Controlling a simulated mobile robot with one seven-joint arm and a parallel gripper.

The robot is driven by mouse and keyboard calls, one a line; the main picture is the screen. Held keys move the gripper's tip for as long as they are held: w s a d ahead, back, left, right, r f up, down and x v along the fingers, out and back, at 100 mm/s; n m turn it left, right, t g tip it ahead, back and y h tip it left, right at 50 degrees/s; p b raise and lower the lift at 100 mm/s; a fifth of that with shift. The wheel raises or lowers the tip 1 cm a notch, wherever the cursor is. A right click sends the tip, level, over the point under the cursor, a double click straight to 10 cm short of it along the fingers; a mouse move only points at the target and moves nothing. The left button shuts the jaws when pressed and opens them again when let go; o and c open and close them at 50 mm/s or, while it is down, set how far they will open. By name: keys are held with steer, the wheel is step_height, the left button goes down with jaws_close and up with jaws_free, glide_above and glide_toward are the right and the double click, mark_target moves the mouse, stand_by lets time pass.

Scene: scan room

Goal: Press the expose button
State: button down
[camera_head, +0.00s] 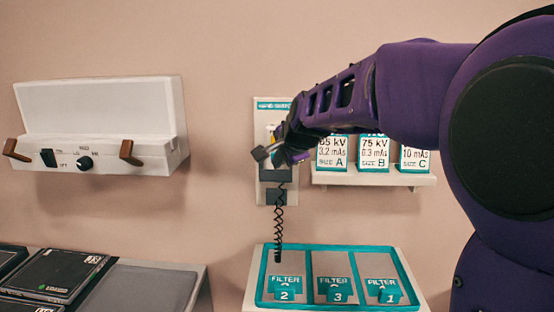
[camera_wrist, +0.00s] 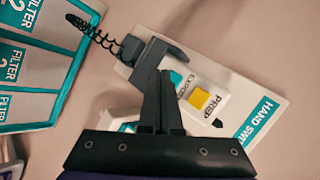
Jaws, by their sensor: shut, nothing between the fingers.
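The hand switch panel (camera_head: 262,190) is on the wall in the middle of the head view, largely covered by my gripper (camera_head: 276,152). In the wrist view the white panel (camera_wrist: 262,112) lies tilted, with a teal HAND SWITCH label. The white hand switch (camera_wrist: 213,108) on it has a yellow button (camera_wrist: 199,98) beside the word PREP. A partly covered word and a bit of teal show nearer the fingertips. The expose button itself is not clearly seen. My gripper (camera_wrist: 166,78) is shut and empty, its tips over the switch's cord-side part. Whether they touch it I cannot tell.
A coiled black cord (camera_head: 279,225) hangs below the switch. A filter tray (camera_head: 308,303) is below. A shelf (camera_head: 375,179) with setting cards is to the right. A white wall box (camera_head: 95,113) with a knob and brown hooks is at left, above dark cassettes (camera_head: 50,272).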

steer(key=shift+s, duration=0.15)
steer(key=shift+s+a+b, duration=0.1)
steer(key=shift+s+b, duration=0.25)
steer(key=shift+s, duration=2.05)
